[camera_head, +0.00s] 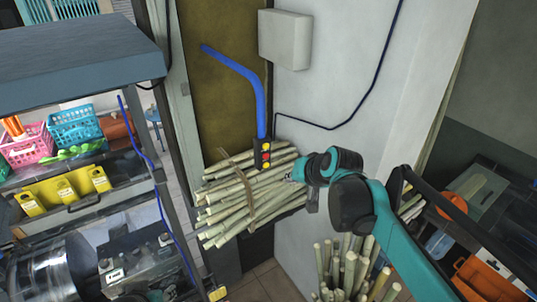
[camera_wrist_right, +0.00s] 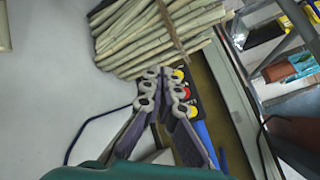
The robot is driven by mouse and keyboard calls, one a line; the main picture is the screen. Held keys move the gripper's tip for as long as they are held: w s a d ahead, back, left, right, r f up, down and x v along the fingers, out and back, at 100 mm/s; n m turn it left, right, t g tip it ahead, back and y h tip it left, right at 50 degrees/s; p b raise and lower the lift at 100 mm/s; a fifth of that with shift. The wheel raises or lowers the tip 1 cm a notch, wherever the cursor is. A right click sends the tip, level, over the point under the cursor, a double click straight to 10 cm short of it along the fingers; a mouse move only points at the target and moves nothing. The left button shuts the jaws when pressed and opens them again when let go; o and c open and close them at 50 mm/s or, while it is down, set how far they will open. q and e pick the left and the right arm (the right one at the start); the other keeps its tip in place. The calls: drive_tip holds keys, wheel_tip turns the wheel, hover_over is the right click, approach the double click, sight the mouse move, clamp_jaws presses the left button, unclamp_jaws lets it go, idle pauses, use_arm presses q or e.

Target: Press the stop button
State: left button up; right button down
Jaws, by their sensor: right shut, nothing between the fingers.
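A dark button box (camera_head: 260,160) with yellow and red buttons hangs at the lower end of a blue pipe (camera_head: 250,85), in front of a bundle of cane. In the right wrist view the box (camera_wrist_right: 197,103) shows behind my fingertips, with a red button between two yellow ones. No label is legible. My right gripper (camera_head: 297,173) is shut and empty, just right of the box in the head view. In the right wrist view its fingertips (camera_wrist_right: 164,86) overlap the box's left side; I cannot tell whether they touch it. My left gripper is out of view.
The tied cane bundle (camera_head: 240,195) lies behind and below the box. More cane (camera_head: 345,268) stands upright below my right arm. A grey box (camera_head: 286,40) with a dark cable is on the wall. Shelves with baskets (camera_head: 75,125) stand at left; a dark rack (camera_head: 470,225) is at right.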

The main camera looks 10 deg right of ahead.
sight(266, 156)
drive_tip(key=shift+w, duration=0.1)
drive_tip(key=shift+w+a+b, duration=0.2)
drive_tip(key=shift+w+a, duration=0.3)
drive_tip(key=shift+w, duration=0.85)
drive_tip(key=shift+w+a+b, duration=0.25)
drive_tip(key=shift+w+a, duration=0.3)
drive_tip(key=shift+w, duration=0.85)
drive_tip(key=shift+w+a+b, duration=0.2)
drive_tip(key=shift+w+a, duration=0.3)
drive_tip(key=shift+w, duration=0.85)
drive_tip(key=shift+w+a, duration=0.15)
drive_tip(key=shift+w, duration=0.25)
drive_tip(key=shift+w+a, duration=0.15)
drive_tip(key=shift+w, duration=0.25)
drive_tip(key=shift+s, duration=0.1)
drive_tip(key=shift+s+d, duration=0.35)
drive_tip(key=shift+s, duration=0.4)
